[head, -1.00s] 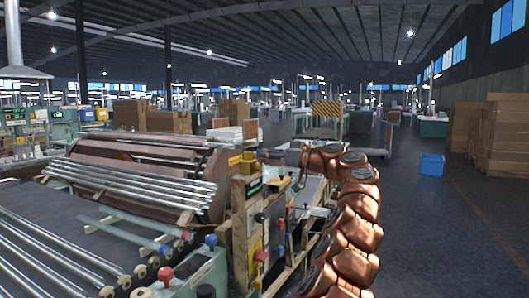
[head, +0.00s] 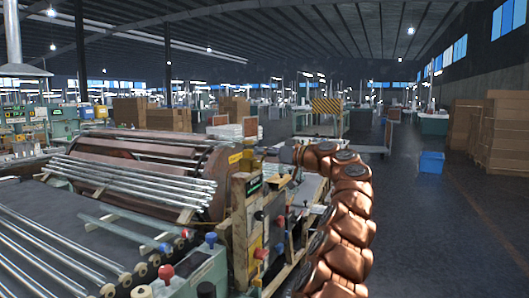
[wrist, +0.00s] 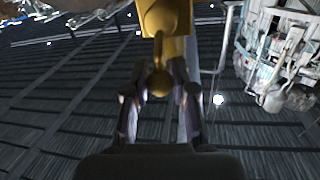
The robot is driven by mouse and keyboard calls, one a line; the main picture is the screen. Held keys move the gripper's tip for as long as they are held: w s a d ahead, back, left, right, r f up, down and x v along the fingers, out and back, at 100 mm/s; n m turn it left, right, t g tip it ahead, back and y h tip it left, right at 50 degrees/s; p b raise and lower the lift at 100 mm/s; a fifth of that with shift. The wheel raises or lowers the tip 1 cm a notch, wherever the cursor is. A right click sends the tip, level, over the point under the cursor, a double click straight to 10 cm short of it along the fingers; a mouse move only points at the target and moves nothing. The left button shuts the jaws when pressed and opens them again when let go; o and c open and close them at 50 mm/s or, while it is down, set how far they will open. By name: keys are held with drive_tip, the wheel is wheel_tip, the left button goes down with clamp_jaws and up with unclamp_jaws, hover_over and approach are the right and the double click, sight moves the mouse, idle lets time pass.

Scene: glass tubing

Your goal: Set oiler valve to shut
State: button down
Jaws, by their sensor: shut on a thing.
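In the wrist view, the brass-yellow oiler valve (wrist: 167,18) is at the top centre, with a rounded knob on a short stem (wrist: 159,83) pointing down towards me. My gripper (wrist: 158,80) has one finger on each side of this knob and is shut on it. The exact contact at the fingertips is dark and hard to make out. In the head view, my copper arm bends over to the left beside the machine's control panel. The gripper is too small there to make out clearly, and whether the valve stands open or shut cannot be told.
The control panel (head: 258,228), with coloured knobs, stands just left of my arm. Glass tubes (head: 130,178) lie on the machine at left. A blue crate (head: 431,162) and stacked cartons (head: 497,135) stand at right, with clear floor (head: 435,235) before them.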

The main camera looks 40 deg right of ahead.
drive_tip(key=shift+d+r+p, duration=0.1)
drive_tip(key=shift+p, duration=0.2)
drive_tip(key=m+p, duration=0.2)
drive_tip(key=p, duration=0.1)
drive_tip(key=shift+w+d+r+p, duration=0.15)
drive_tip(key=shift+w+d+p, duration=0.15)
drive_tip(key=shift+d, duration=0.1)
drive_tip(key=d+f+m+g+p, duration=0.1)
drive_tip(key=f+m+p, duration=0.1)
drive_tip(key=m+p, duration=0.4)
drive_tip(key=w+d+f+m+g+y+p, duration=0.1)
drive_tip(key=d+f+m+p, duration=0.1)
drive_tip(key=m+p, duration=0.5)
drive_tip(key=shift+w+f+g+p, duration=0.3)
drive_tip(key=shift+f+p, duration=0.4)
drive_tip(key=shift+p, duration=1.15)
drive_tip(key=shift+f+y, duration=0.1)
drive_tip(key=shift+y, duration=0.2)
drive_tip(key=c, duration=0.9)
unclamp_jaws()
drive_tip(key=v, duration=1.2)
